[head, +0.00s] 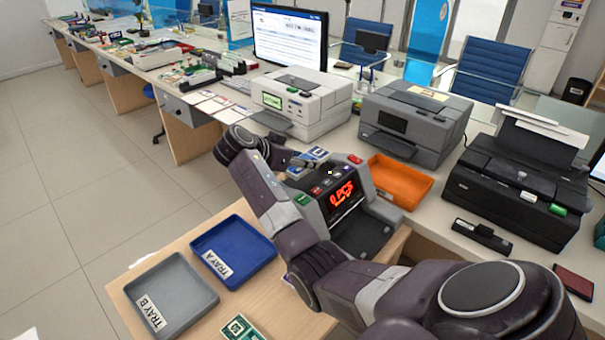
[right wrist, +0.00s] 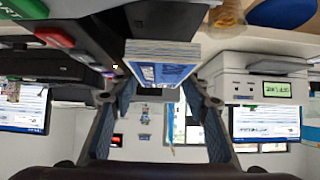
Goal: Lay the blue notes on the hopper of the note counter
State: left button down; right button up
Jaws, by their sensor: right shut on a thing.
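The note counter (head: 380,235) stands at the middle, with a red "0 PCS" display. The blue notes (head: 312,156), a banded-looking stack, show at its top back edge by the hopper. I cannot tell whether they touch the hopper. My right gripper (head: 290,158) reaches in from the left side of the counter, partly hidden by my arm, and is shut on the blue notes. In the right wrist view the blue notes (right wrist: 162,68) sit between the two fingers (right wrist: 160,105), with the picture upside down. My left gripper is not in view.
A blue tray A (head: 262,256) and grey tray B (head: 202,305) lie on the desk. Green notes (head: 240,329) lie at the front edge. An orange tray (head: 425,190) is right of the counter. A white machine (head: 325,100) and grey printer (head: 440,115) stand behind.

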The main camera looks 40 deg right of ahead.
notch_tip(320, 180, down, 6)
jog(key=shift+r, duration=0.1)
dwell(0.4)
jog(key=o, duration=1)
jog(key=shift+f, duration=0.2)
jog(key=shift+c, duration=0.2)
